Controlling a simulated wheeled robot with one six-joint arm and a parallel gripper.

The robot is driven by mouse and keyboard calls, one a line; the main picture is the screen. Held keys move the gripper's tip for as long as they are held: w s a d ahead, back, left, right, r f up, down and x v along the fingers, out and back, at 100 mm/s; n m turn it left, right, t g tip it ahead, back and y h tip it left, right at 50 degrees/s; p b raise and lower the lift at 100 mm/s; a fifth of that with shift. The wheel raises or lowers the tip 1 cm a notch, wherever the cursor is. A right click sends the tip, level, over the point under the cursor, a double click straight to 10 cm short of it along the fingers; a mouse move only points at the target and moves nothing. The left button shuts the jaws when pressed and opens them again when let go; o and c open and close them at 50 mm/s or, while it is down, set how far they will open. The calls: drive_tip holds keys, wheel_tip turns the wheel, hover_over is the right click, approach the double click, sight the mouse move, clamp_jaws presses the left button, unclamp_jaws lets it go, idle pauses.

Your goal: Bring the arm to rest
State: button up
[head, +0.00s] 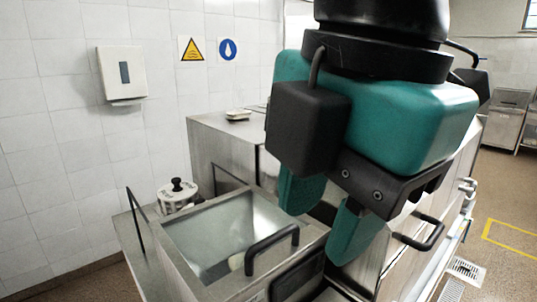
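My gripper (322,236), teal with black parts, hangs large in the right half of the head view. Its two teal fingers point down and stand apart, with a gap between them and nothing seen in it. It appears above and to the right of an open metal basin (180,262) with a black bar handle (272,247). My gripper hides part of the metal counter behind it.
A metal cabinet (215,145) with a small item (238,115) on top stands behind. A tiled wall bounds the left. Open floor (490,215) lies at right.

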drive_tip(key=d+f+m+y+b, duration=0.1)
drive_tip(key=d+f+m+b, duration=0.1)
drive_tip(key=f+m, duration=0.4)
drive_tip(key=d+f+m+g+y+b, duration=0.1)
drive_tip(key=d+f+m, duration=0.4)
drive_tip(key=f, duration=0.3)
drive_tip(key=w+d+f+m+b, duration=0.1)
drive_tip(key=d+f+m+b, duration=0.1)
drive_tip(key=d+f+m, duration=0.2)
wheel_tip(320, 180, down, 3)
drive_tip(key=m, duration=0.2)
drive_tip(key=shift+d+m+g+y+b, duration=0.15)
drive_tip(key=shift+m+g+y+b, duration=0.15)
drive_tip(key=shift+g+y, duration=0.1)
drive_tip(key=shift+w, duration=0.1)
